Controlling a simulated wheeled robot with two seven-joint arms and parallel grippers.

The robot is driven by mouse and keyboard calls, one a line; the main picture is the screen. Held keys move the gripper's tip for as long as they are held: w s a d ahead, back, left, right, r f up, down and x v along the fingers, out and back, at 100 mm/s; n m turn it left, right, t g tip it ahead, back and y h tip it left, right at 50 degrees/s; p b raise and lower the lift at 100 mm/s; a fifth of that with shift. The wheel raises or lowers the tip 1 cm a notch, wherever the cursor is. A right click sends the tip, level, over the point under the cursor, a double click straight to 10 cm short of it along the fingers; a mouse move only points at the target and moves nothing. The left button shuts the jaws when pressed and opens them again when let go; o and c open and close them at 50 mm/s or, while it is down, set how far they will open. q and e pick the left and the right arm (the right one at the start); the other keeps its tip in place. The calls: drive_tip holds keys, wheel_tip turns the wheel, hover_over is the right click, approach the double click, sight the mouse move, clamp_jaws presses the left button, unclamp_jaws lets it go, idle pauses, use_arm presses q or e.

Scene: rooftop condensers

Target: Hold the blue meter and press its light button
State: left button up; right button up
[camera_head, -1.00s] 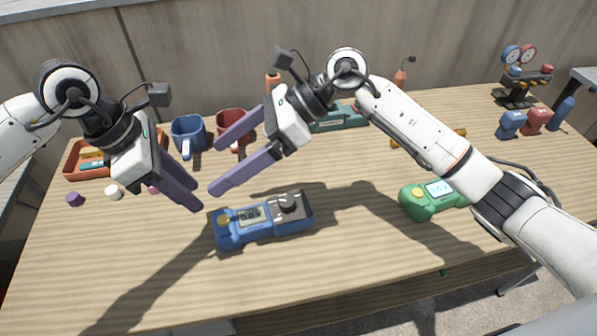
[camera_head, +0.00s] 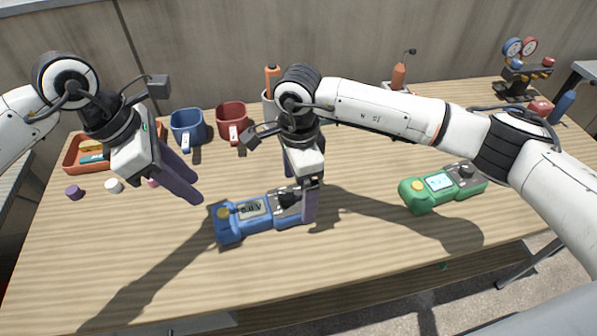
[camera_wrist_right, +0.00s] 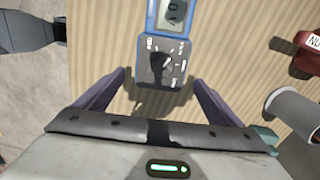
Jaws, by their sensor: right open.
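The blue meter (camera_head: 262,228) lies flat on the table in the head view. It has a yellow round button (camera_head: 222,213) at its left end, a grey display (camera_head: 252,208) and a dark dial at its right end. My right gripper (camera_head: 299,200) points down over the dial end, fingers open. In the right wrist view, the meter's dark dial face (camera_wrist_right: 163,63) lies between the two spread fingers, with gaps on both sides. My left gripper (camera_head: 194,190) hangs above the table, left of the meter and apart from it; its finger gap is unclear.
A green meter (camera_head: 440,188) lies to the right. Blue (camera_head: 188,126) and red (camera_head: 232,120) mugs stand behind, beside an orange tray (camera_head: 82,167). Small caps, including a purple one (camera_head: 74,193), lie at left. The table front is clear.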

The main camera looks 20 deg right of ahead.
sight(298, 197)
drive_tip(key=shift+f, duration=1.85)
drive_tip(key=c, duration=1.3)
use_arm(q)
drive_tip(key=shift+c, duration=0.7)
use_arm(e)
drive_tip(key=shift+c, duration=1.1)
use_arm(q)
clamp_jaws()
